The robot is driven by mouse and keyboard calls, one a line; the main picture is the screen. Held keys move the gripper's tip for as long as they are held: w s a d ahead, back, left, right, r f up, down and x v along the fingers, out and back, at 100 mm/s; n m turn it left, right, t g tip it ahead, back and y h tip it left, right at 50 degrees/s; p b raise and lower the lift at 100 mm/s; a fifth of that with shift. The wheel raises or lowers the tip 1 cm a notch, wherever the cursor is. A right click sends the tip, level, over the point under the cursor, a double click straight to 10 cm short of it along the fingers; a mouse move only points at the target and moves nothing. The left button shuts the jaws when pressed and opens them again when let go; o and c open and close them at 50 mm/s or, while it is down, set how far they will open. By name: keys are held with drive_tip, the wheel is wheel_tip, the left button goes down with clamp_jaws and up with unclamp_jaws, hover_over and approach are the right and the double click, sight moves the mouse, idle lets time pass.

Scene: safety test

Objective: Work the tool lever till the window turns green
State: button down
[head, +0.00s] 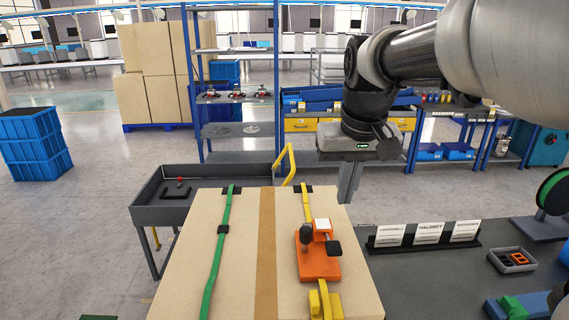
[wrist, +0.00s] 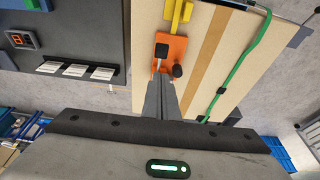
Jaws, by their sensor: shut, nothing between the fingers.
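An orange strapping tool (head: 318,264) sits on the yellow strap (head: 306,205) on top of a large cardboard box (head: 245,290). It has a dark round knob (head: 306,236), a black-ended part (head: 333,248) and a small white patch (head: 322,224) on top. I see no green on it, and I cannot tell which part is the window. The tool also shows in the wrist view (wrist: 174,44). My gripper (head: 347,196) is shut and empty, pointing down behind and to the right of the tool. In the wrist view its fingers (wrist: 161,84) hide part of the tool's surroundings.
A green strap (head: 216,255) with a black buckle runs along the box's left side. A dark bench (head: 420,290) with white label cards (head: 429,232) and a small parts tray (head: 511,260) is on the right. A grey cart (head: 160,225) stands behind left.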

sight(336, 253)
drive_tip(key=shift+f, duration=0.1)
drive_tip(key=x, duration=0.9)
drive_tip(key=s+x, duration=0.1)
drive_tip(key=x, duration=0.3)
drive_tip(key=shift+w+f, duration=0.1)
drive_tip(key=shift+f, duration=0.4)
drive_tip(key=f+t+b, duration=0.1)
drive_tip(key=b, duration=0.1)
drive_tip(key=s+f+b, duration=0.1)
drive_tip(key=b, duration=0.2)
drive_tip(key=f+t+b, duration=0.1)
drive_tip(key=b, duration=0.2)
drive_tip(key=shift+s+f+t, duration=0.25)
drive_tip(key=shift+s+t, duration=0.05)
drive_tip(key=s+f+t+b, duration=0.1)
drive_tip(key=b, duration=0.4)
drive_tip(key=shift+f+t, duration=0.25)
drive_tip(key=shift+t, duration=0.15)
drive_tip(key=shift+s+f+b, duration=0.15)
drive_tip(key=shift+f+b, duration=0.2)
drive_tip(key=shift+b, duration=0.45)
drive_tip(key=shift+f, duration=0.15)
